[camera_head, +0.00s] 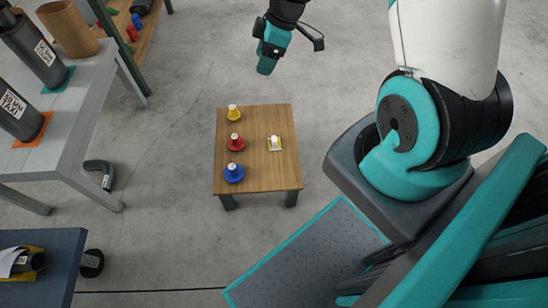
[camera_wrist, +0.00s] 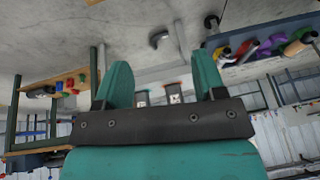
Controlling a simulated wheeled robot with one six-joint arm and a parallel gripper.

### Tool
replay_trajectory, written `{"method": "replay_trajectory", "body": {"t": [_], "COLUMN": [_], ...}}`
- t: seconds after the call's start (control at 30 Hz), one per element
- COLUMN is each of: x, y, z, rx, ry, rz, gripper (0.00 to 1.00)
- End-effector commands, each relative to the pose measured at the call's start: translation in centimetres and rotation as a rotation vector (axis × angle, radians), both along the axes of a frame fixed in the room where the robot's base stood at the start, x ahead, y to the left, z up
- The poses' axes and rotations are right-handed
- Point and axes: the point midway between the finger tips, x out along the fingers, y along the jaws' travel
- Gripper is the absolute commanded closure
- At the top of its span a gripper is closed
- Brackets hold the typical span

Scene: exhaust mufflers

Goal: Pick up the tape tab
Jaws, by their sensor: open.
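A small yellow and white item (camera_head: 275,143), which looks like the tape tab, lies on the right half of the small wooden table (camera_head: 256,178) in the head view. Its fine shape is too small to tell. My gripper (camera_head: 266,64) is up beyond the table's far edge, above the floor and well apart from the item. In the wrist view my gripper (camera_wrist: 161,78) shows two teal fingers spread apart with nothing between them. The tape tab is not visible in the wrist view.
Yellow (camera_head: 233,113), red (camera_head: 236,143) and blue (camera_head: 234,173) round pieces stand along the table's left side. A grey bench (camera_head: 75,130) with dark cylinders is at left. A dark pipe elbow (camera_head: 100,172) lies on the floor. The floor around the table is mostly clear.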

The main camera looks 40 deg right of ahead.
Motion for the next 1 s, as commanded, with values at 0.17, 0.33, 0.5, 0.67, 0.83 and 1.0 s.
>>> {"method": "replay_trajectory", "body": {"t": [0.17, 0.33, 0.5, 0.67, 0.83, 1.0], "x": [-0.4, -1.4, -1.7, -1.1, -0.4, 0.2], "y": [-6.1, -9.0, -9.5, -8.3, -7.0, -6.0], "z": [-15.4, -22.1, -24.8, -28.0, -31.6, -34.2], "rx": [-0.023, -0.044, -0.052, -0.051, -0.051, -0.052], "ry": [-0.05, -0.084, -0.096, -0.096, -0.096, -0.097], "rz": [0.052, 0.096, 0.115, 0.118, 0.118, 0.116], "gripper": [0.36, 0.36, 0.36, 0.36, 0.36, 0.36]}}
